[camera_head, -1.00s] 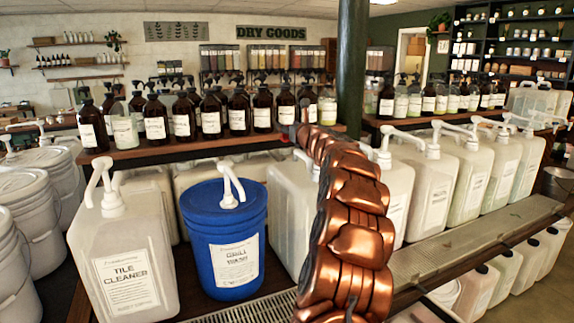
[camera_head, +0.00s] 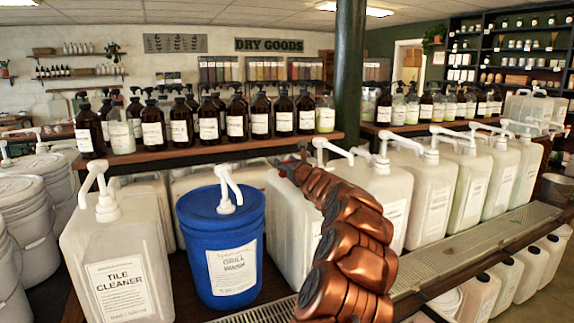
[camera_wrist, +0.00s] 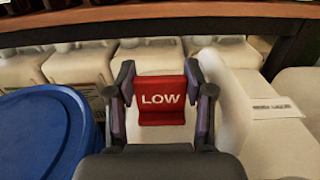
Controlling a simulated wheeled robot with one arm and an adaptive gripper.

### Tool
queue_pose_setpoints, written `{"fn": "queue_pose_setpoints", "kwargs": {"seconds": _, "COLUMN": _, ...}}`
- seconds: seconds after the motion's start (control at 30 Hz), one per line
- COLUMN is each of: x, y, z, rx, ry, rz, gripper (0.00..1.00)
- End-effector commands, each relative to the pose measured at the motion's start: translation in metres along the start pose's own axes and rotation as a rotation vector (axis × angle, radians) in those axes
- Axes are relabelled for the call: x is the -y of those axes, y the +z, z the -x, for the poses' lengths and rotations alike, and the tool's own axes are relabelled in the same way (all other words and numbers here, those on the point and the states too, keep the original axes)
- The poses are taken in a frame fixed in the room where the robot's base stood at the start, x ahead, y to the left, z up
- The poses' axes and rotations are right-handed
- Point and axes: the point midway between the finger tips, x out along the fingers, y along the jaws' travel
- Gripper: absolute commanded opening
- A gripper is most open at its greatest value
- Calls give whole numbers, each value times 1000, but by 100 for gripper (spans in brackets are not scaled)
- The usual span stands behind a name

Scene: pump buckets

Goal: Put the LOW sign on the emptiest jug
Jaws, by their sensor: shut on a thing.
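My gripper (camera_wrist: 163,88) is shut on a red LOW sign (camera_wrist: 161,102), held upright between its fingers in the wrist view. In the head view my arm covers most of the gripper, above the white jug (camera_head: 291,228) right of the blue bucket. A row of translucent pump jugs stands on the right: jug (camera_head: 378,190), jug (camera_head: 430,205), jug (camera_head: 469,185), jug (camera_head: 500,178) and jug (camera_head: 528,165). A white TILE CLEANER jug (camera_head: 85,245) stands at the front left. Liquid levels are hard to tell here.
A blue GRILL WASH bucket (camera_head: 191,240) stands beside the TILE CLEANER jug. A wooden shelf (camera_head: 200,150) with brown bottles runs behind the jugs. A metal drip grate (camera_head: 480,240) lies in front of the right row, with small jugs (camera_head: 505,275) below. White buckets (camera_head: 35,215) stand at left.

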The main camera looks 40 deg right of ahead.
Motion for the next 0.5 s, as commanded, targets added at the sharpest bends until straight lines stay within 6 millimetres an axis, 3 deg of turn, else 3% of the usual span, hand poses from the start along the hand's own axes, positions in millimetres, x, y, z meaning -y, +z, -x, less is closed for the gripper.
{"fn": "queue_pose_setpoints", "kwargs": {"seconds": 0.23, "x": 0, "y": -3, "z": 0, "rx": 0, "ry": 0, "rz": 0, "gripper": 20}}
{"fn": "queue_pose_setpoints", "kwargs": {"seconds": 0.27, "x": 0, "y": -2, "z": 0, "rx": 0, "ry": 0, "rz": 1, "gripper": 54}}
{"fn": "queue_pose_setpoints", "kwargs": {"seconds": 0.33, "x": 0, "y": -2, "z": 0, "rx": 0, "ry": 0, "rz": 1, "gripper": 61}}
{"fn": "queue_pose_setpoints", "kwargs": {"seconds": 0.5, "x": 0, "y": -2, "z": 0, "rx": 0, "ry": 0, "rz": 0, "gripper": 63}}
